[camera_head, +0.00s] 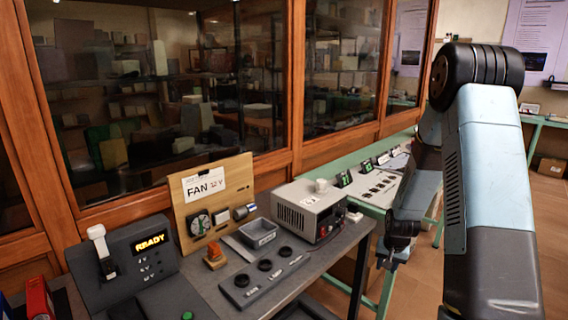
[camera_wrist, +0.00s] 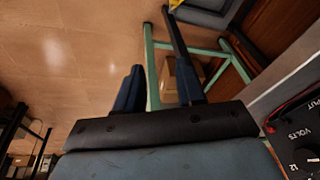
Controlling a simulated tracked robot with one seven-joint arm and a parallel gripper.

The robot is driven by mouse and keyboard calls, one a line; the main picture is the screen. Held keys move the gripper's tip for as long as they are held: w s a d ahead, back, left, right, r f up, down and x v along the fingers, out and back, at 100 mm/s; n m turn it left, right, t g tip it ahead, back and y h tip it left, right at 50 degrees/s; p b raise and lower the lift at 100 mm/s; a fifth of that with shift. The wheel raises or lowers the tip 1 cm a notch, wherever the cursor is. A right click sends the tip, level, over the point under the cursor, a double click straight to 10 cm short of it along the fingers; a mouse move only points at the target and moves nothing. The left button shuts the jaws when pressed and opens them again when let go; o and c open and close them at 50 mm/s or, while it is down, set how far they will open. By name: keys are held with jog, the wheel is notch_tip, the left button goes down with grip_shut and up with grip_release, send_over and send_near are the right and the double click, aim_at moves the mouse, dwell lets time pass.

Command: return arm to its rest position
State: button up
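My arm (camera_head: 490,150) rises on the right of the head view, with blue-grey and dark links and a bent black elbow joint at the top. Its far end hangs down behind these links. My gripper (camera_head: 392,262) is small and dark there, pointing down beside the right edge of the workbench. In the wrist view, the two dark blue fingers of my gripper (camera_wrist: 160,68) stand apart with nothing held between them. The floor, a green table leg and a cardboard box show beyond the fingers.
The grey workbench (camera_head: 345,246) carries a power supply (camera_head: 309,212), a FAN board (camera_head: 213,200), a grey tray (camera_head: 258,233) and a READY console (camera_head: 123,255). A green-framed table (camera_head: 368,207) stands behind my gripper. Glass cabinets line the back. Open floor (camera_head: 411,287) lies to the right.

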jog(key=s+a+r+n, duration=0.1)
jog(key=s+a+r, duration=0.15)
jog(key=r, duration=0.65)
jog(key=s+a+r+t, duration=0.1)
jog(key=s+r, duration=0.3)
jog(key=r, duration=0.4)
jog(key=s+a+r+n, duration=0.1)
jog(key=s+a+r, duration=0.15)
jog(key=r, duration=0.65)
jog(key=s+a+r, duration=0.1)
jog(key=s+r, duration=0.3)
jog(key=s, duration=0.3)
jog(key=s+a+r+n+t, duration=0.1)
jog(key=s+a+r, duration=0.1)
jog(key=s+r, duration=0.2)
jog(key=s+a+r+n, duration=0.1)
jog(key=s+r, duration=0.3)
jog(key=s, duration=0.6)
jog(key=shift+s+a+t, duration=0.3)
jog(key=shift+t, duration=0.1)
